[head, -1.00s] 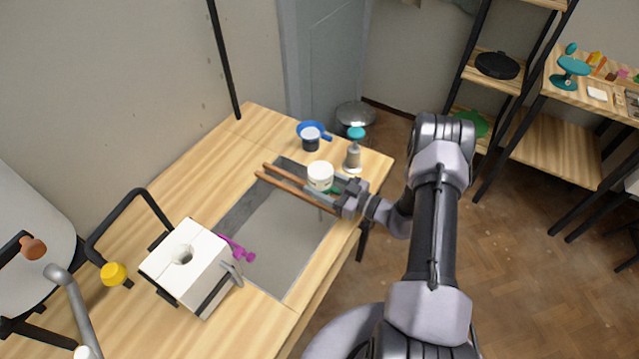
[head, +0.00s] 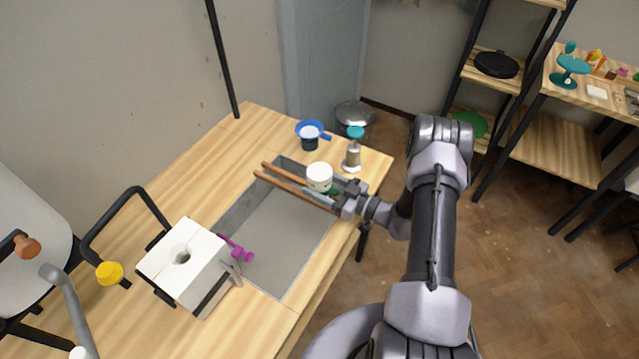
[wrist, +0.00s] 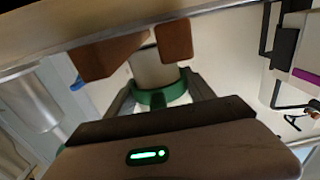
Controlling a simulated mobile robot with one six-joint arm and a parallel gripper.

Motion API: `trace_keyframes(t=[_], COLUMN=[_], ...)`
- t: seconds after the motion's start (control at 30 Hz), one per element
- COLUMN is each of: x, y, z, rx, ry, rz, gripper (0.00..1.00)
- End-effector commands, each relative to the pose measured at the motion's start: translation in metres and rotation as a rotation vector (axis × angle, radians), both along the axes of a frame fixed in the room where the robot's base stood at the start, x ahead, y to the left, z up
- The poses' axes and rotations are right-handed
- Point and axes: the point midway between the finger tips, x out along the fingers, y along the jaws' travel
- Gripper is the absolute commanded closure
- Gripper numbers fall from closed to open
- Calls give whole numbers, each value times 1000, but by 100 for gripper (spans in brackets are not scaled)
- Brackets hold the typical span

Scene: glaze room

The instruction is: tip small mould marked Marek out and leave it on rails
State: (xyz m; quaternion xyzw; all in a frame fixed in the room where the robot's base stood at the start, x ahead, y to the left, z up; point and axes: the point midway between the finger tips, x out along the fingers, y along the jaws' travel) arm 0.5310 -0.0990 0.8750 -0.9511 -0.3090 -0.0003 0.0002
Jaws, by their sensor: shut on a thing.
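A small white mould (head: 319,172) with a green band (wrist: 158,98) is between the fingers of my gripper (head: 324,193), over the far end of the sink. My gripper is shut on it, and the wrist view shows a finger on each side of the band. Two brown wooden rails (head: 292,189) run across the sink beside and under the mould. Whether the mould touches them I cannot tell. In the wrist view, brown rail ends (wrist: 175,42) cover part of the mould's pale body (wrist: 152,68). I cannot read any name on it.
A large white block mould (head: 168,258) with a round hole stands at the sink's near left. A blue sieve (head: 311,128) and a teal-topped bottle (head: 352,152) stand beyond the rails. The grey sink floor (head: 275,245) is clear.

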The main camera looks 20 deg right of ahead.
Motion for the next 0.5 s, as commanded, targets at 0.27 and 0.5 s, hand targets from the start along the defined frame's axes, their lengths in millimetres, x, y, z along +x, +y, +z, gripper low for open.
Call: trace_keyframes(t=[0.27, 0.5], x=[0, 0], y=[0, 0], z=[0, 0], rx=[0, 0], ry=[0, 0], rz=[0, 0], gripper=[18, 12])
